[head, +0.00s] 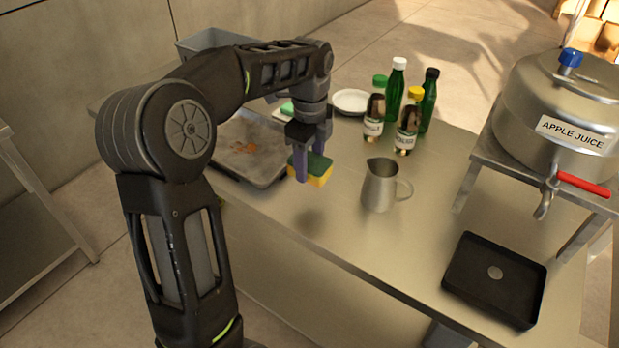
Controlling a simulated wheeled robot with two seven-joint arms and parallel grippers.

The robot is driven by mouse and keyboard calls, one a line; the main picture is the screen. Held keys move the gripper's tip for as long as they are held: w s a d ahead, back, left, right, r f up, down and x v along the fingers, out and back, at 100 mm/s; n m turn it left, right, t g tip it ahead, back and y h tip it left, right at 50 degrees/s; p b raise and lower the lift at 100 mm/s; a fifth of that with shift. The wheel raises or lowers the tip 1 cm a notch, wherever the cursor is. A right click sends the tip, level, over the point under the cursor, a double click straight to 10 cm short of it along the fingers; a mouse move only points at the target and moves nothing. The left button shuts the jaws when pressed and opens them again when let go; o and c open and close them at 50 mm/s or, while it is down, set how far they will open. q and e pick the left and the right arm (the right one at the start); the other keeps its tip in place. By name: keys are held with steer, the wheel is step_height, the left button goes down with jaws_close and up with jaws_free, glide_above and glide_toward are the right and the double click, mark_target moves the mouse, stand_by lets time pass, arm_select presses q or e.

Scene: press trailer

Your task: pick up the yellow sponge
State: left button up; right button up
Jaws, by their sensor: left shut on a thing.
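The yellow sponge (320,175) has a green top layer and is between the fingers of my left gripper (311,163). The gripper points down and is shut on the sponge. The sponge appears to be held above the steel table (345,230), with a dark shadow on the tabletop below it. It is beside the right edge of a grey tray (245,175) with brown stains. My right gripper is not in view.
A metal jug (380,186) stands just right of the sponge. Several bottles (396,90) and a white plate (351,102) are behind. A steel pot (560,105) labelled APPLE JUICE and a black tray (495,279) are at right. The table's front middle is clear.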

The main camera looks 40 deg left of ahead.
arm_select(q)
steer(key=shift+r, duration=0.55)
